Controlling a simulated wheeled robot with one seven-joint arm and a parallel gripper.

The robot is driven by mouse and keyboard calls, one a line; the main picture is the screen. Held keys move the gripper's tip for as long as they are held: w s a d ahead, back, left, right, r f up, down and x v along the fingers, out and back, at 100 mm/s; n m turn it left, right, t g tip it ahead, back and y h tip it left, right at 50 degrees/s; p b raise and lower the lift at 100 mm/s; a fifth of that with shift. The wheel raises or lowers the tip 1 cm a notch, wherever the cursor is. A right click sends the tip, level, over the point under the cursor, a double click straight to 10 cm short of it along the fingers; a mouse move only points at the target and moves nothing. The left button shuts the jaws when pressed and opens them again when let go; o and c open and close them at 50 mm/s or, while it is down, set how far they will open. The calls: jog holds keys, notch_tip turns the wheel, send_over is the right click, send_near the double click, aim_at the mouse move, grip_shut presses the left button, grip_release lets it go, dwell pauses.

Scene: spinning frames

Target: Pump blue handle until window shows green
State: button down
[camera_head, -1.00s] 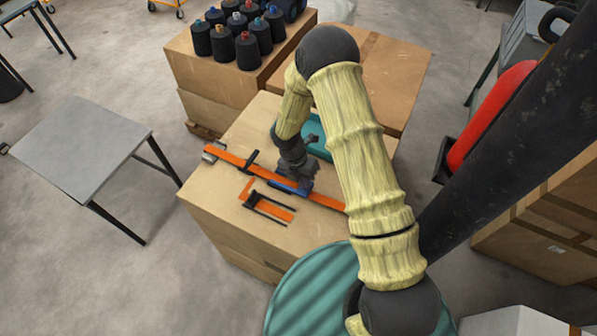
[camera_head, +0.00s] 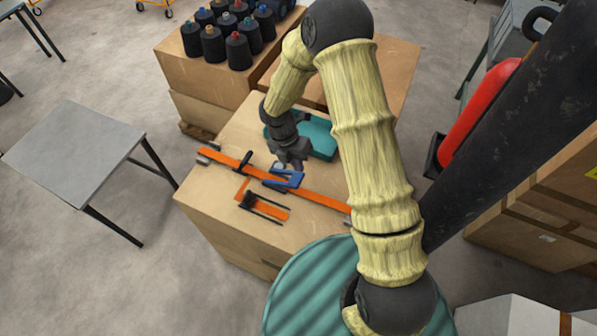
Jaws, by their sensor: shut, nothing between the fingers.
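The blue handle (camera_head: 286,179) belongs to a tool lying on an orange strap (camera_head: 318,199) that crosses the top of a cardboard box (camera_head: 215,203). The handle looks like an open blue frame, tilted up a little. My gripper (camera_head: 294,164) is shut and empty, just behind and above the handle. I cannot tell whether it touches it. An orange part with black bars (camera_head: 264,207) lies in front of the strap. I cannot make out a window or any green in it.
A teal case (camera_head: 318,138) lies behind my gripper. Dark thread cones (camera_head: 238,50) stand on a box at the back. A grey table (camera_head: 75,150) stands left, a ribbed teal drum (camera_head: 300,290) in front. A black column and a red cylinder (camera_head: 480,112) are at right.

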jog(key=shift+s+d+v, duration=0.15)
jog(key=shift+v, duration=1)
jog(key=shift+s+d+v, duration=0.15)
jog(key=shift+d+v, duration=0.05)
jog(key=shift+v, duration=0.9)
jog(key=shift+r, duration=0.25)
jog(key=s+d+r+m+t+y, duration=0.1)
jog(key=s+d+r+m, duration=0.4)
jog(key=m, duration=1)
jog(key=s+d+r+m+t+y, duration=0.1)
jog(key=s+d+r+m+t, duration=0.2)
jog(key=m, duration=1.2)
jog(key=s+d+r, duration=0.3)
jog(key=d+r, duration=0.1)
jog(key=r, duration=0.2)
jog(key=shift+s+y, duration=0.25)
jog(key=shift+y, duration=0.15)
jog(key=shift+w+r, duration=0.1)
jog(key=shift+r, duration=0.05)
